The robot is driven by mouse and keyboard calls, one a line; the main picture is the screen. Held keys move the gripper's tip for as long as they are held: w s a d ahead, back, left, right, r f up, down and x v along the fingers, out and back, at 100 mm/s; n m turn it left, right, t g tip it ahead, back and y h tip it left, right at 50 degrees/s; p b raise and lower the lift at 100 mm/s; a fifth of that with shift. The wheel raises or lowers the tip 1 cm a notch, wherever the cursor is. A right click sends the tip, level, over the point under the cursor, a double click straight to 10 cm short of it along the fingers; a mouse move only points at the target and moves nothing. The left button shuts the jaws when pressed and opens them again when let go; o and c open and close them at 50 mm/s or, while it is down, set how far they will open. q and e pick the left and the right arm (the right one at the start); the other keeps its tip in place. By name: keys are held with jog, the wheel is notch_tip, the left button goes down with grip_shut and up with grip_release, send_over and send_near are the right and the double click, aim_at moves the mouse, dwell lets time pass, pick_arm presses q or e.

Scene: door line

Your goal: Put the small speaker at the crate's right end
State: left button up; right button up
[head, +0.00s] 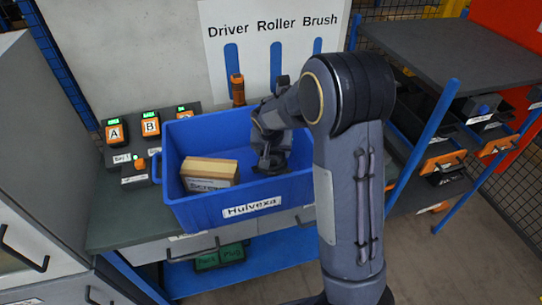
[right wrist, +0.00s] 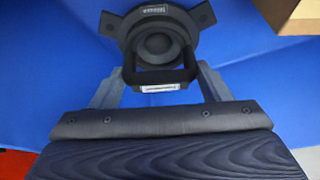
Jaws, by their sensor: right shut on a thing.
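The small speaker (right wrist: 158,38) is black, with a round cone and a squared handle, in the right wrist view. My right gripper (right wrist: 157,82) is shut on its handle, with a finger at each side. In the head view the right gripper (head: 271,158) reaches down into the right part of the blue crate (head: 245,207), whose front label reads "Hulvexa". The speaker is mostly hidden by the gripper there. I cannot tell whether it touches the crate floor. My left gripper is not in view.
A cardboard box (head: 209,168) stands in the crate's left part, clear of the gripper. Orange-and-black devices (head: 116,132) stand on the grey worktop left of the crate. A tool board (head: 275,45) is behind. A dark shelf with bins (head: 455,48) is at right.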

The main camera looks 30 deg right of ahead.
notch_tip(320, 180, down, 3)
jog(key=shift+w+r, duration=0.1)
jog(key=shift+r, duration=0.1)
jog(key=o, duration=1.5)
jog(key=shift+f, duration=0.1)
jog(key=shift+c, duration=0.2)
jog(key=shift+r, duration=0.3)
jog(key=shift+a+r, duration=0.1)
jog(key=shift+r, duration=0.2)
jog(key=v, duration=1.1)
jog(key=shift+b, duration=0.3)
